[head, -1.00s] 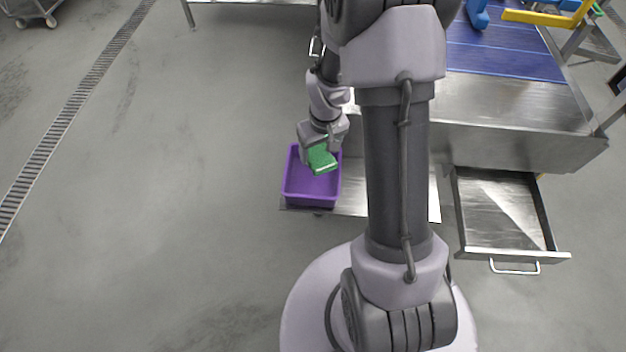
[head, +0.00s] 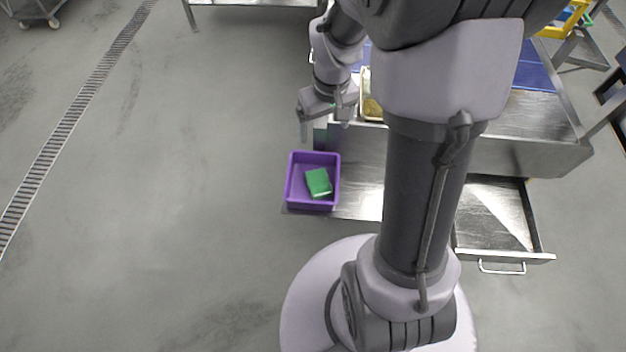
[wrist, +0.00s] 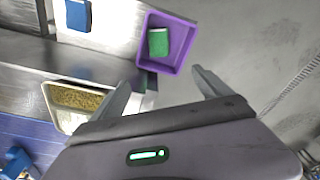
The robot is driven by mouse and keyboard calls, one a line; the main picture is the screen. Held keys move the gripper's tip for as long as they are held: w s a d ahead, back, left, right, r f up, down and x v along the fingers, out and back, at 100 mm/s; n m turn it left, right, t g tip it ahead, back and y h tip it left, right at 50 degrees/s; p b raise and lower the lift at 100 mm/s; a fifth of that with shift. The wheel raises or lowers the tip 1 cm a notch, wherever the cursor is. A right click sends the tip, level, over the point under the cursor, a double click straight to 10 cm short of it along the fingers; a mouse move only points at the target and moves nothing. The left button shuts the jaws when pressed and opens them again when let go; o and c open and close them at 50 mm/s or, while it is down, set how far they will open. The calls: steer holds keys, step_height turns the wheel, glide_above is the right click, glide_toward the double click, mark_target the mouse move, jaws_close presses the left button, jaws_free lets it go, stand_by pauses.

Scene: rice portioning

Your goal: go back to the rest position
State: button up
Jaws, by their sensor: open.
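My gripper (head: 324,128) is open and empty, raised above and behind the purple bin in the head view. In the wrist view its two fingers (wrist: 165,88) are spread apart with nothing between them. The purple bin (head: 291,190) stands on a low metal shelf, and a green block-like item (head: 318,183) lies inside it. The bin (wrist: 185,62) and the green item (wrist: 158,42) also show in the wrist view, beyond the fingertips. My arm hides part of the table in the head view.
A metal table with a blue surface (head: 530,72) stands behind my arm. A tray of grain (wrist: 80,100) is on it. An open metal drawer (head: 495,258) juts out at the right. A blue item (wrist: 73,14) lies on the shelf. The floor at left is clear.

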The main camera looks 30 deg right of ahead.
steer(key=shift+r, duration=0.6)
steer(key=s+a+r+m+t+y+b, duration=0.2)
steer(key=s+a+r+m+t+b, duration=0.1)
steer(key=s+a+r, duration=0.9)
steer(key=s+a+t+b, duration=0.1)
steer(key=s+a, duration=0.2)
steer(key=a, duration=0.1)
steer(key=shift+m, duration=0.3)
steer(key=shift+r, duration=0.1)
